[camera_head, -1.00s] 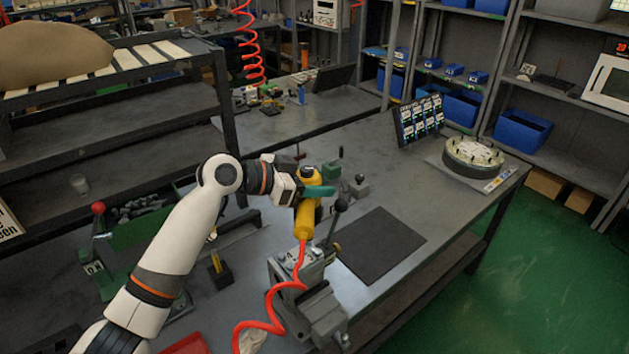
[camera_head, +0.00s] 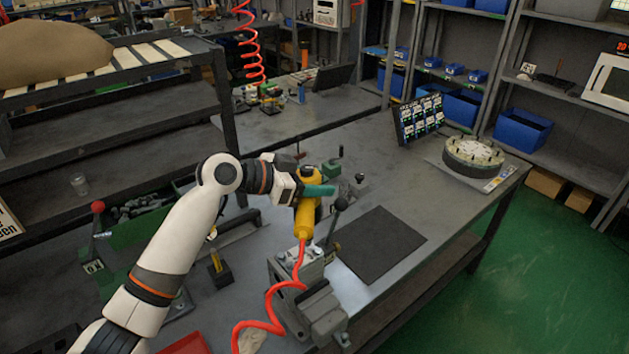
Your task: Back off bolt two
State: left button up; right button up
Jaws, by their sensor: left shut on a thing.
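My left gripper (camera_head: 318,190), with teal fingers, is shut on a yellow power tool (camera_head: 306,218) over the workbench. The tool stands roughly upright, and a red coiled hose (camera_head: 272,290) runs down from its lower end. A grey metal vise (camera_head: 312,300) stands just below and in front of the tool, with a lever with a dark knob (camera_head: 340,203) beside it. I cannot make out bolt two or any bolt numbers, and the gripper and tool hide part of the bench behind them. My right gripper is not in view.
A dark mat (camera_head: 378,245) lies clear on the bench, right of the vise. A round flange with upright studs (camera_head: 474,155) and a panel of labelled tiles (camera_head: 419,117) stand at the far right. A green lever machine (camera_head: 140,235) and small yellow-black block (camera_head: 221,274) are left.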

pick_arm(q)
jog(key=shift+f+b, duration=0.8)
jog(key=shift+b, duration=0.05)
dwell(1.5)
jog(key=shift+f, duration=0.25)
dwell(0.6)
jog(key=shift+s+f, duration=0.15)
jog(key=shift+f, duration=0.05)
dwell(1.3)
jog(key=shift+r, duration=0.3)
dwell(1.2)
